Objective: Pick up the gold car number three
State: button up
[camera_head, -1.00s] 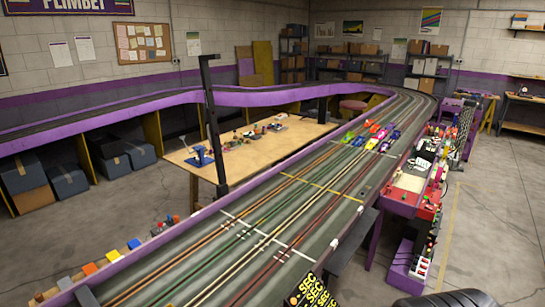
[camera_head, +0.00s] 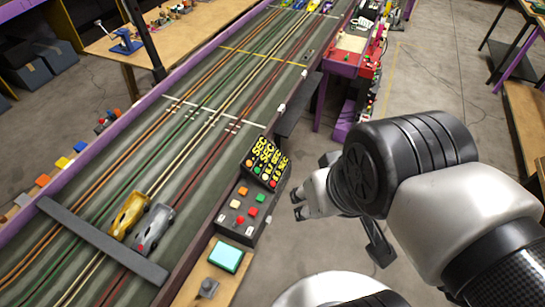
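The gold car (camera_head: 130,214) sits on the slot track (camera_head: 188,141) at the lower left, close to a dark grey bar (camera_head: 105,243) that lies across the lanes. A silver car (camera_head: 154,229) stands right beside it, on its right. No number can be read on the gold car. My gripper (camera_head: 298,204) is at the right, beyond the track's edge and the control box, well apart from both cars. I see nothing held in it. It is small and partly turned away, so its opening is unclear.
A control box (camera_head: 249,205) with coloured buttons stands at the track's right edge, with a teal pad (camera_head: 227,256) below it. Several cars (camera_head: 300,4) stand far up the track. A wooden table (camera_head: 170,27) and dark post (camera_head: 144,42) are at left.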

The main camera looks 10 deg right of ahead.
aim_at(135, 206)
jog(key=u, duration=1)
